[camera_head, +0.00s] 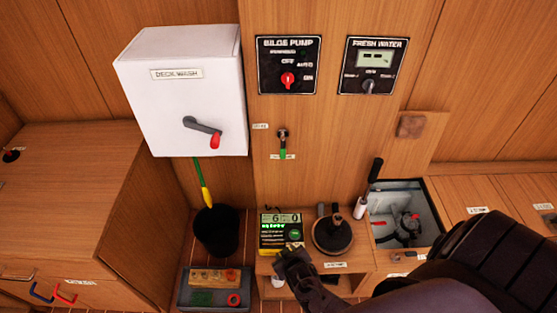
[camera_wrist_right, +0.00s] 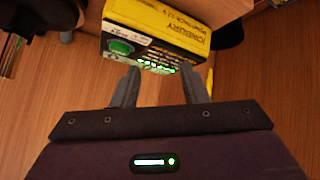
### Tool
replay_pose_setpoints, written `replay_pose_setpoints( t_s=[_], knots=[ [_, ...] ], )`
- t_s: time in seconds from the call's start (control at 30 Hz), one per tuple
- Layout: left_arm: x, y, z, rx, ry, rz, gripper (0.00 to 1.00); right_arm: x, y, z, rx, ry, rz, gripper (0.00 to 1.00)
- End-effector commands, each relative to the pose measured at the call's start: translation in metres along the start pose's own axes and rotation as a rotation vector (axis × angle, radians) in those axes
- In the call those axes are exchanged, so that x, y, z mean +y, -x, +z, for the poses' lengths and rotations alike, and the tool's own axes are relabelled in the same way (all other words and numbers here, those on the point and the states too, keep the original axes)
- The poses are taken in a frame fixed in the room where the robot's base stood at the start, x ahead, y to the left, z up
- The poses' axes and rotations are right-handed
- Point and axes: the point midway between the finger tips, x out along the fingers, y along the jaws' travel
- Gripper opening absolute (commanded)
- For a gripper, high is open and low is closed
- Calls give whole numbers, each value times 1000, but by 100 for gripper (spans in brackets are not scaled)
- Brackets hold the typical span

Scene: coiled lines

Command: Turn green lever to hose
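The green lever (camera_head: 282,152) is on the wooden panel below the bilge pump plate. It hangs down from a dark metal fitting (camera_head: 282,134), its green grip at the bottom. One small label sits at its upper left and another at its lower end; their text is too small to read. My right gripper (camera_head: 293,252) is well below the lever, close in front of a yellow and black device (camera_head: 281,233). In the right wrist view my right gripper (camera_wrist_right: 160,85) has its fingers apart, with the device (camera_wrist_right: 160,40) just beyond the tips. My left gripper is not in view.
A white deck wash box (camera_head: 180,90) with a red-tipped handle (camera_head: 204,131) juts out at the left. A black bucket (camera_head: 216,230), a round dark winch-like object (camera_head: 332,234) and an open hatch (camera_head: 405,212) are lower down. The panel around the lever is clear.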

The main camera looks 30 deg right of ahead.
Motion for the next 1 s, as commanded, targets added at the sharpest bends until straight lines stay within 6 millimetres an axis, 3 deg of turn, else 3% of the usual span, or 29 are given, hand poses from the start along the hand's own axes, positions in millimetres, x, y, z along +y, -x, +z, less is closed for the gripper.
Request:
replay_pose_setpoints(
  t_s=[0.03,0.17,0.3,0.4,0.5,0.63,1.0],
  knots=[
    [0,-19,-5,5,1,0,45,5,-14,-24,70,-27,32,40],
    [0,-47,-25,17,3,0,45,34,-20,-109,273,-122,137,40],
    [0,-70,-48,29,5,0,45,77,10,-194,507,-262,258,40],
    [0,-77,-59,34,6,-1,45,102,38,-231,624,-346,316,40],
    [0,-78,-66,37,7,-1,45,118,61,-250,694,-401,351,40],
    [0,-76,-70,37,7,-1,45,128,72,-262,729,-429,367,40],
    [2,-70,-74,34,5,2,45,154,36,-294,729,-428,368,40]
  ],
)
